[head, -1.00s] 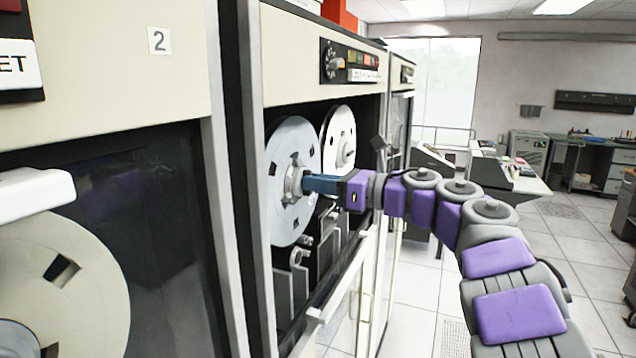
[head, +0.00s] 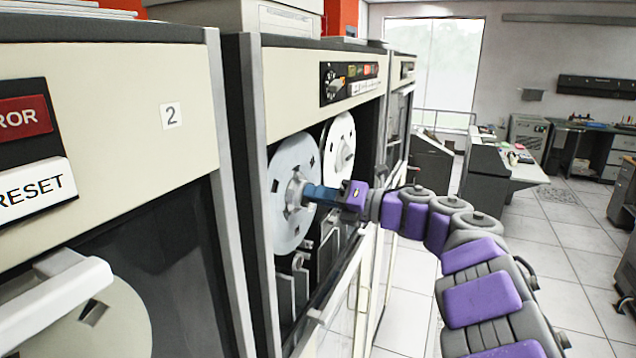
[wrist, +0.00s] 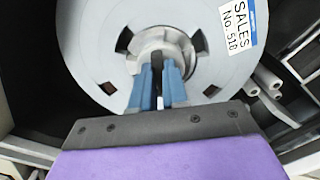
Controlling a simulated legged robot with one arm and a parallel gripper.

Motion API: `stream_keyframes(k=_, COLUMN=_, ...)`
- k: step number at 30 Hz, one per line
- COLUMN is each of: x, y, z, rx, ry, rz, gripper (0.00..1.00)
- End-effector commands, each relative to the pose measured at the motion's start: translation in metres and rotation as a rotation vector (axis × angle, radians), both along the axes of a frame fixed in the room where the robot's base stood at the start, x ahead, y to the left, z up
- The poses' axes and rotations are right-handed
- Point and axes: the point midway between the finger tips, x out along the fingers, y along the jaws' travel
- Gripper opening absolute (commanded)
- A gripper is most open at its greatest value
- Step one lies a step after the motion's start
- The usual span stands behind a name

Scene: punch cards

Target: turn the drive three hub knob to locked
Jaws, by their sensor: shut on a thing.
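My gripper (head: 309,193) is shut on the grey hub knob (head: 294,191) at the centre of a pale tape reel (head: 288,238). The reel is the nearer of two in the open drive bay right of the cabinet marked 2; no number shows on this drive. In the wrist view, my blue fingers (wrist: 159,80) are closed on the hub knob (wrist: 158,48), partly hiding it. The reel (wrist: 95,50) there has dark slots around the hub and a label (wrist: 238,24) reading "SALES No. 510". I cannot tell whether the knob is locked.
A second reel (head: 340,150) sits behind the first. A control panel (head: 350,80) is above the bay. The cabinet marked 2 (head: 110,125), with its white handle (head: 60,300), stands close on the left. Open tiled floor (head: 560,240) lies to the right, with desks and consoles at the back.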

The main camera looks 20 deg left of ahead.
Motion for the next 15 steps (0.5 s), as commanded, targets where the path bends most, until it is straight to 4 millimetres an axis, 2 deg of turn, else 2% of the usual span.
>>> stream_keyframes(k=2, x=0.0017, y=-0.0013, z=0.0049, rx=0.006, ry=0.074, rz=-0.005, gripper=0.0)
stream_keyframes(k=15, x=0.0034, y=-0.0018, z=0.0016, rx=0.039, ry=0.471, rz=-0.007, gripper=0.0)
